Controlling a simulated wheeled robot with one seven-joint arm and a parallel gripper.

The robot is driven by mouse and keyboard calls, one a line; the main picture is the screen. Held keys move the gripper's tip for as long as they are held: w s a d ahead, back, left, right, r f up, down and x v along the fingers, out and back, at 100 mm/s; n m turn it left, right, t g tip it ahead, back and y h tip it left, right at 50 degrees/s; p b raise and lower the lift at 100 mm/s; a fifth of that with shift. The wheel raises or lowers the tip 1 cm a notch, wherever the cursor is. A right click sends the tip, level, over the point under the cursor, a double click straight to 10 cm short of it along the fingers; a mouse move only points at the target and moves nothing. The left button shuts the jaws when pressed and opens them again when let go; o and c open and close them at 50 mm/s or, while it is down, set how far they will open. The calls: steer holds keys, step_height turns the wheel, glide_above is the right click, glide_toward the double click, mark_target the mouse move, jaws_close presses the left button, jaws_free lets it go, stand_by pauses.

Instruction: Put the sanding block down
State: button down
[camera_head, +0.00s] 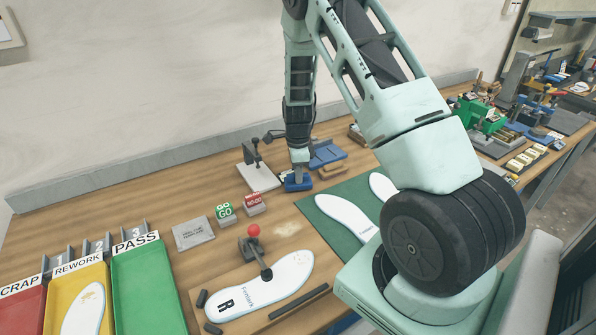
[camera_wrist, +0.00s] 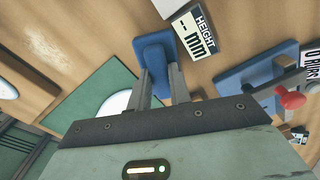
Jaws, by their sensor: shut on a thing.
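The blue sanding block (camera_head: 297,184) is at the lower end of my arm, low over the wooden bench near its back. In the wrist view the block (camera_wrist: 153,48) shows between and beyond the two grey fingers. My gripper (camera_wrist: 162,85) is shut on it. In the head view my gripper (camera_head: 299,170) points down, its fingers small and partly hidden. I cannot tell whether the block's underside touches the bench.
A blue fixture (camera_head: 328,154) stands just behind to the right, and a gauge with a pale base (camera_head: 258,178) to the left. The red NO-GO block (camera_head: 253,203) and green mat (camera_head: 335,233) are close in front. Bare bench (camera_head: 285,225) lies between them.

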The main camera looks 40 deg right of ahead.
steer(key=c, duration=1.3)
jaws_free()
